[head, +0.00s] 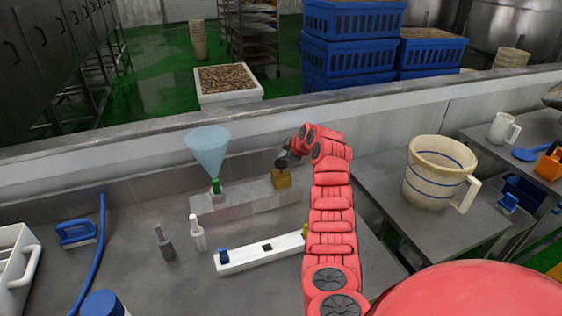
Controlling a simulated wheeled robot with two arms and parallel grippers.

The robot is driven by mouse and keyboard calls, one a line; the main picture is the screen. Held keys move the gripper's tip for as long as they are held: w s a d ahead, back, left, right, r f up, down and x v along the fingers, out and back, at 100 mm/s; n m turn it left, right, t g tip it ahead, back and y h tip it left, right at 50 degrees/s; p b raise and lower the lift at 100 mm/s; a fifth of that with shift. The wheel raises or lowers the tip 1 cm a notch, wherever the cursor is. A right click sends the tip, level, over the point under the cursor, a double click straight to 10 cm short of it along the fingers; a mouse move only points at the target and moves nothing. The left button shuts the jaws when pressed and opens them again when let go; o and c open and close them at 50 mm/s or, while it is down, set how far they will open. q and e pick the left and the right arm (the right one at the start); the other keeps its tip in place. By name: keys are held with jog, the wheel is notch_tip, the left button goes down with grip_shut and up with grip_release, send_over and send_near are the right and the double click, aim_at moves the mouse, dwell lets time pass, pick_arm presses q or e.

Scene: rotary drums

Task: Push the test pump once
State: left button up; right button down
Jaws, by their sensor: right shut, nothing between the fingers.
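A small yellow block with a black knob on top (282,179), which looks like the test pump, stands at the right end of a pale raised ledge at the back of the counter. My right gripper (288,157) is shut and empty. It is small in the picture, right by the black knob; I cannot tell whether it touches it. My red right arm reaches up from the bottom right and hides part of the counter. My left gripper is not in view.
A blue funnel (208,150) stands on the ledge's left end. In front are a white bar (255,256), a white bottle (197,234) and a grey bottle (165,244). A blue-handled brush (77,234) lies left. A cream bucket (436,173) stands on the right table. A low wall runs behind.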

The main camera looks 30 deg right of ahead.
aim_at(284, 162)
jog(key=shift+r+b, duration=0.35)
jog(key=shift+r, duration=0.6)
jog(key=shift+r, duration=0.9)
notch_tip(284, 162, up, 3)
jog(key=shift+r+b, duration=0.15)
jog(key=shift+b, duration=0.2)
